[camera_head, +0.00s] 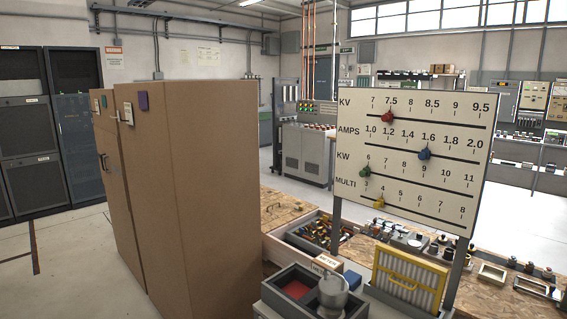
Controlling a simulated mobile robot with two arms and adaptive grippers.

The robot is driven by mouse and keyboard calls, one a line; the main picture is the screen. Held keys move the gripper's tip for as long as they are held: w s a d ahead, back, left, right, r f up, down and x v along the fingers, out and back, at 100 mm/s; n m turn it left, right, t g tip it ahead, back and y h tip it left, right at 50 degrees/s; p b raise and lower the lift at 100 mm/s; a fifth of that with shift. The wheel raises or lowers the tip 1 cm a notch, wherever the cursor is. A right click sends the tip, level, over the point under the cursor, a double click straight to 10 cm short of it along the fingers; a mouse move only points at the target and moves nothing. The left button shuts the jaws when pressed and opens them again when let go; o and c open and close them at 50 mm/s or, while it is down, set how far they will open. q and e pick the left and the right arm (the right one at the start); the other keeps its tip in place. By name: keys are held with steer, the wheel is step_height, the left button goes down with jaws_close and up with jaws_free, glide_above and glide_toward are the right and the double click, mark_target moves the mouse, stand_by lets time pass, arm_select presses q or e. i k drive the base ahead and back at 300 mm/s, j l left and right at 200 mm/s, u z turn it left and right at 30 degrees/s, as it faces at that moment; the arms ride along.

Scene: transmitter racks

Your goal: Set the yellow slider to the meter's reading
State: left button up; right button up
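A white scale board (455,150) stands on posts at the right, with rows marked KV, AMPS, KW and MULTI. The yellow slider (379,202) sits on the lowest row, MULTI, close to the 4 mark. A red slider (387,116) is near 7.5 on KV. A blue slider (424,153) is near 1.6 on AMPS. A green slider (366,170) is near 6 on KW. A small label that seems to read METER (328,261) stands below the board to the left. I cannot make out a meter face or its reading. Neither gripper is in view.
A tall brown cabinet (210,180) blocks the left middle. A grey tray (285,277) with a silver rounded object (333,291) and a yellow-framed filter (408,278) stand in front. A workbench (365,248) holds tools and small parts. Open floor (70,265) lies at left.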

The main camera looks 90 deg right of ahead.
mark_target(379, 203)
steer(key=z, duration=3.55)
